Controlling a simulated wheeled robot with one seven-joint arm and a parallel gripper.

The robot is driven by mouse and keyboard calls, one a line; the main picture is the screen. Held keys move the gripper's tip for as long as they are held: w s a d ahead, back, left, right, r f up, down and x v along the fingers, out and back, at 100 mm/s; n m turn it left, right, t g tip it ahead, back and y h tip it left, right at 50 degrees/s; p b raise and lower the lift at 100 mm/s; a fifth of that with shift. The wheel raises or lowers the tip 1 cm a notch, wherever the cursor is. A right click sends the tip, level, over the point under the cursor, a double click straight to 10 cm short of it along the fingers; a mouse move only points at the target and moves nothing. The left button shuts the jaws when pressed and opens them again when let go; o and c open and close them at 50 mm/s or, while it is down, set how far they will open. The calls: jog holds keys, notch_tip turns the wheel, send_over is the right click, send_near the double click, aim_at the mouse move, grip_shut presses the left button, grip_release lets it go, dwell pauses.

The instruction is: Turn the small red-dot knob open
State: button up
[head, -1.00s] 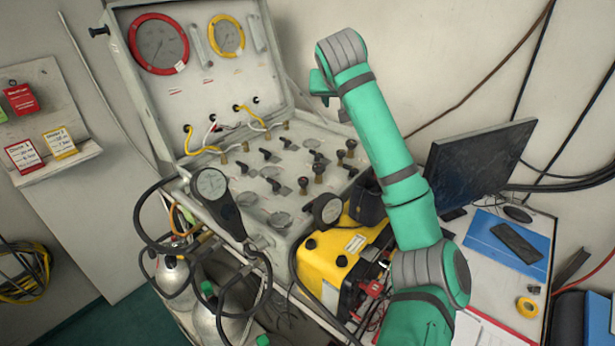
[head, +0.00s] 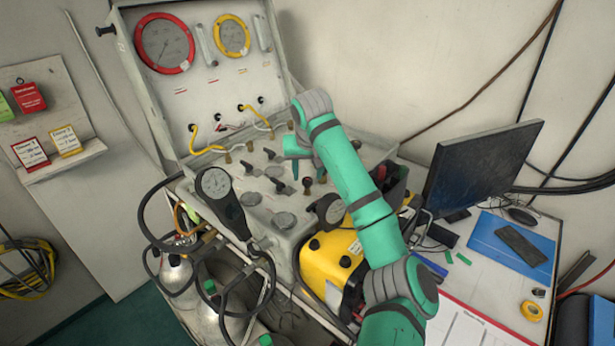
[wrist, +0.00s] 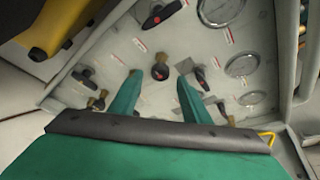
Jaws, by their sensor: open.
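The panel (wrist: 125,75) fills most of the wrist view, with black lever knobs and brass fittings. A black lever knob with a red dot (wrist: 153,20) is near the top of the wrist view, ahead of my fingertips. My gripper (wrist: 171,76) is open, with two green fingers apart and nothing held. In the head view my gripper hangs over the right part of the panel, and my arm hides some knobs.
Round gauges (wrist: 243,65) lie at the right of the wrist view. In the head view the raised lid (head: 200,80) stands behind the panel. A yellow case (head: 330,262) is in front and a monitor (head: 480,180) stands to the right.

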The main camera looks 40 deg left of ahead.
aim_at(307, 183)
jog(key=shift+x, duration=1.35)
jog(key=shift+c, duration=0.3)
jog(key=c, duration=0.9)
jog(key=shift+c, duration=0.2)
